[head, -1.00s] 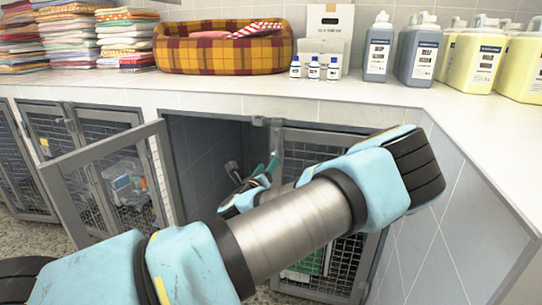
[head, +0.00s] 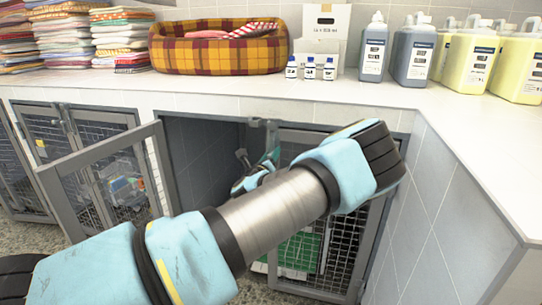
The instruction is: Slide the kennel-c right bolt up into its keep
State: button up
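The kennel in front of me has its left mesh door (head: 110,180) swung open. Its right mesh door (head: 318,248) stands across the right half of the opening, mostly behind my arm. A grey metal bolt fitting (head: 270,128) shows at the top left corner of the right door. I cannot tell whether the bolt sits in its keep. My gripper (head: 262,168) is beyond my arm, near the right door's left edge below that fitting. Its fingers are small and partly hidden, so I cannot tell whether they are open or touching the bolt.
The white counter (head: 230,90) overhangs the kennels. On it are folded towels (head: 122,38), a plaid pet bed (head: 217,48), small bottles (head: 310,69) and large jugs (head: 413,52). A tiled side wall (head: 430,220) bounds the right. Another mesh door (head: 28,160) is at far left.

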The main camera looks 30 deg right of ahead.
grip_shut()
dwell(1.1)
